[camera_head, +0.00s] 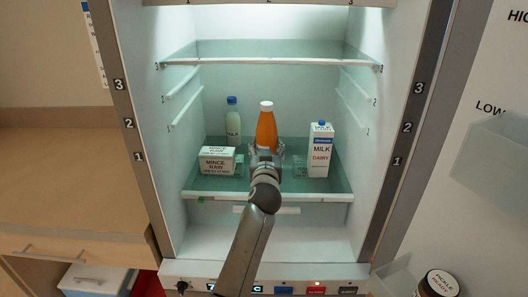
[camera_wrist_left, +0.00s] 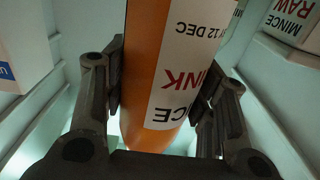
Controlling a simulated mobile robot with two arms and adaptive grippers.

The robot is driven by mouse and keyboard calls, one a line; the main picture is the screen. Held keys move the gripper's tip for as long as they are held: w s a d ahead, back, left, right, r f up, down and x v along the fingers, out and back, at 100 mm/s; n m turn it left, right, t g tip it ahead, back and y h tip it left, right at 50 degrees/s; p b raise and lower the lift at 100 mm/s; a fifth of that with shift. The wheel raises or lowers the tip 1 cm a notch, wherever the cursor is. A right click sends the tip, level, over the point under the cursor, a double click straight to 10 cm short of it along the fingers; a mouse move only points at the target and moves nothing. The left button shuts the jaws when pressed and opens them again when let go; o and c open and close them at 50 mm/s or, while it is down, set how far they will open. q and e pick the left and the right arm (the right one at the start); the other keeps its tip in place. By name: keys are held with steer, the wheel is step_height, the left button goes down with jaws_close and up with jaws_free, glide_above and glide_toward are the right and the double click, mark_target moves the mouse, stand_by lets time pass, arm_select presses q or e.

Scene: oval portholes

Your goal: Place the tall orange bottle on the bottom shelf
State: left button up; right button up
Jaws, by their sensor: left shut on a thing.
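The tall orange bottle (camera_head: 266,128) has a white cap and stands upright inside the open fridge, above the lower glass shelf (camera_head: 300,197). My left gripper (camera_head: 265,156) is shut around its lower part. In the left wrist view the orange bottle (camera_wrist_left: 145,60), with a white label, sits between the two dark fingers (camera_wrist_left: 160,100). The gripper hides the bottle's base in the head view, so I cannot tell whether it touches the shelf. My right gripper is not in view.
A mince box (camera_head: 217,162) and a blue-capped bottle (camera_head: 233,124) stand left of the orange bottle. A milk carton (camera_head: 320,150) stands to the right. An upper glass shelf (camera_head: 270,60) is empty. The open door (camera_head: 470,150) is at the right, with a pickle jar (camera_head: 438,284) low down.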

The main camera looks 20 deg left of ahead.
arm_select(q)
steer(key=shift+s+d+r, duration=0.1)
steer(key=shift+d+r, duration=0.15)
steer(key=shift+d+f, duration=0.1)
steer(key=o, duration=1.2)
steer(key=shift+f, duration=0.2)
steer(key=o, duration=0.4)
steer(key=shift+r, duration=0.1)
